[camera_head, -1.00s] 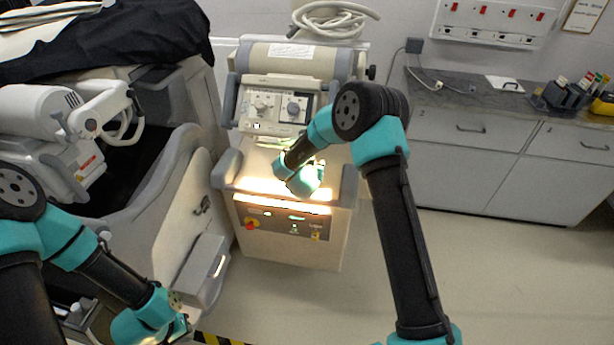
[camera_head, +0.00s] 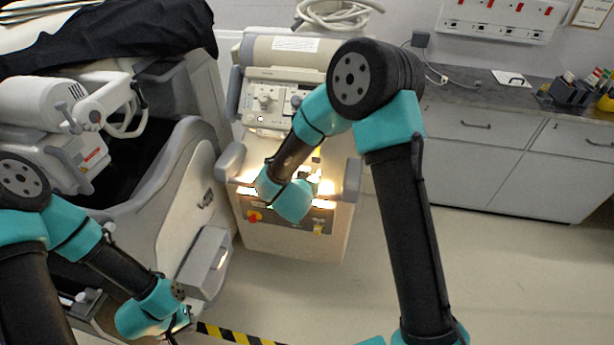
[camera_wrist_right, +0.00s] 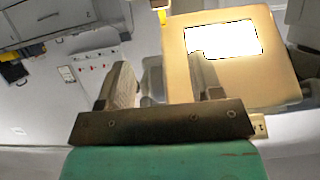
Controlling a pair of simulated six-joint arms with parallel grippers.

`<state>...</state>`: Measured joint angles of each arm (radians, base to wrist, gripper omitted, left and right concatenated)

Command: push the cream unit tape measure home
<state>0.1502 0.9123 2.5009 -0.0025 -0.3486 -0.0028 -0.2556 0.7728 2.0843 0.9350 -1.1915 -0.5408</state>
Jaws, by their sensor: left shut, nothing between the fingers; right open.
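The cream unit (camera_head: 295,240) stands in the middle of the head view, with a dial panel at its top and brightly lit strips below. My right gripper is at its lit front, largely hidden behind my own wrist there. In the right wrist view my right gripper (camera_wrist_right: 160,75) is open, with nothing seen held. A cream panel with a glaring white area (camera_wrist_right: 225,40) is at its right finger. A small yellow item shows at the top (camera_wrist_right: 162,12); I cannot tell whether it is the tape measure. My left gripper (camera_head: 182,322) is shut and empty at the lower left.
A large grey-white machine (camera_head: 165,205) under a black cover (camera_head: 110,40) stands left of the cream unit. A grey counter with drawers (camera_head: 500,150) is at the right. The floor (camera_head: 480,270) at the lower right is clear.

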